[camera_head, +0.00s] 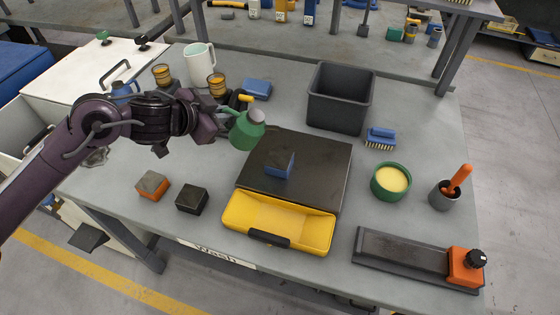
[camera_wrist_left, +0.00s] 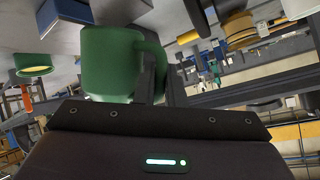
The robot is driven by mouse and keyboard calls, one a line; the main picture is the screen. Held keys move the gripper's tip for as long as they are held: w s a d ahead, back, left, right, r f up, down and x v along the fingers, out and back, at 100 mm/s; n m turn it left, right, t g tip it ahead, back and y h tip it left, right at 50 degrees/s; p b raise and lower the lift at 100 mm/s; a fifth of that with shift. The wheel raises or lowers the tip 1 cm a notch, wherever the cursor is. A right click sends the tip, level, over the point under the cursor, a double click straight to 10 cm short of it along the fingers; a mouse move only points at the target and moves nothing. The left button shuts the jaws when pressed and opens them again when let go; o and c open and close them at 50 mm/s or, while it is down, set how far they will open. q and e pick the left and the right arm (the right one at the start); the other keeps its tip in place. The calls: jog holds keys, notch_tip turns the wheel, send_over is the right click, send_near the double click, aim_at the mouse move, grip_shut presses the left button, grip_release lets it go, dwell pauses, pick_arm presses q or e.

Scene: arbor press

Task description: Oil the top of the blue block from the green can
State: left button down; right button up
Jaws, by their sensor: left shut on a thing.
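The blue block (camera_head: 279,166), with a dark grey top, rests on a dark flat plate (camera_head: 318,152) in the middle of the table. The green can (camera_head: 246,131), with a grey top, is in my left gripper (camera_head: 228,117) near the plate's back left corner. The can is behind and left of the block, apart from it. In the left wrist view the can (camera_wrist_left: 106,62) and its handle show at the gripper, which is shut on it. The fingertips are partly hidden. My right gripper is out of view.
A yellow tray (camera_head: 232,212) lies in front of the plate. Orange and black blocks (camera_head: 192,198) stand to the left. A grey bin (camera_head: 340,97) is behind; a green bowl (camera_head: 391,182) and brush (camera_head: 380,138) are to the right. Cups and a mug (camera_head: 199,62) stand near my left arm.

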pick_arm(q)
jog(key=shift+r+p, duration=0.4)
jog(key=shift+p, duration=0.25)
jog(key=shift+f, duration=0.1)
dwell(0.4)
jog(key=shift+d+r+m+y+p, duration=0.1)
jog(key=shift+r+m+y+p, duration=0.1)
jog(key=shift+m+y+p, duration=0.15)
dwell(0.8)
jog(key=shift+d+r+p, duration=0.1)
jog(key=shift+r+p, duration=0.1)
jog(key=shift+p, duration=0.3)
dwell(0.5)
